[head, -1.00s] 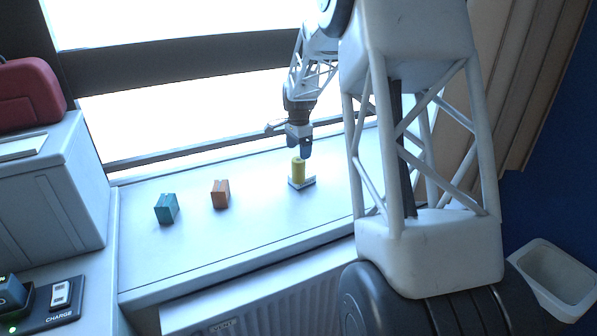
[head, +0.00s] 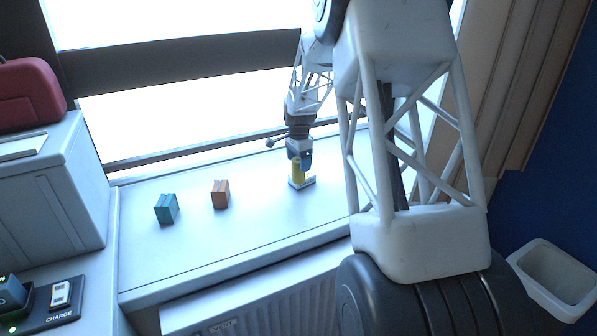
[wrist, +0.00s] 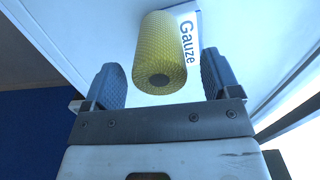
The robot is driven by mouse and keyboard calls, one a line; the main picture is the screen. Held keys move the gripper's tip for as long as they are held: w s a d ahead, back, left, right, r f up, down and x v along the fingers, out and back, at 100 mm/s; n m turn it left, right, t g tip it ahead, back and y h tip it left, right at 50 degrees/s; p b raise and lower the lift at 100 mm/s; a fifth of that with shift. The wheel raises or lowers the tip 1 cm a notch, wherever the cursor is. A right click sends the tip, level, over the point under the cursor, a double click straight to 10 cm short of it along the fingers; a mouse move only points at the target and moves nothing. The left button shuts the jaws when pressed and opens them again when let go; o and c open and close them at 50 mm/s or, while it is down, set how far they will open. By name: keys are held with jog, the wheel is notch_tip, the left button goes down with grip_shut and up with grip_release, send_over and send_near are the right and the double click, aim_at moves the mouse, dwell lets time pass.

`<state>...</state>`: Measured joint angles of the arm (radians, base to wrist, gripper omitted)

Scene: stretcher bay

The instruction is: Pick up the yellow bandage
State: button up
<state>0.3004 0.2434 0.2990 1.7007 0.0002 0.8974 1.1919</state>
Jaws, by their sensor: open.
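The yellow bandage (head: 297,172) is an upright textured roll on a small white base on the sill. In the wrist view the bandage (wrist: 160,52) lies between the two dark fingers, with its round end toward me. My gripper (head: 300,161) is at the top of the roll in the head view and partly hides it. In the wrist view my gripper (wrist: 160,82) is open, with a finger on each side of the roll and visible gaps. A white label reading "Gauze" (wrist: 188,40) shows beside the roll.
An orange box (head: 220,194) and a teal box (head: 166,208) stand to the left on the white sill (head: 240,232). The window frame (head: 190,160) runs behind. A white cabinet (head: 60,190) stands at far left. The sill between the orange box and the bandage is clear.

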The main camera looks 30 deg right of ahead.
jog(key=shift+f, duration=1.35)
jog(key=c, duration=1.1)
jog(key=shift+r, duration=0.15)
jog(key=shift+r, duration=0.5)
jog(key=shift+s+a+r, duration=0.1)
jog(key=shift+s+r, duration=0.05)
jog(key=shift+r, duration=0.45)
jog(key=shift+s+r, duration=0.15)
jog(key=shift+r, duration=0.45)
jog(key=s+a, duration=0.1)
jog(key=s, duration=0.4)
jog(key=s+a+r, duration=0.1)
jog(key=s+a, duration=0.1)
jog(key=s, duration=0.2)
jog(key=s+a, duration=0.1)
jog(key=s, duration=0.4)
jog(key=shift+s+a+r, duration=0.15)
jog(key=shift+s+a, duration=0.1)
jog(key=shift+s, duration=0.1)
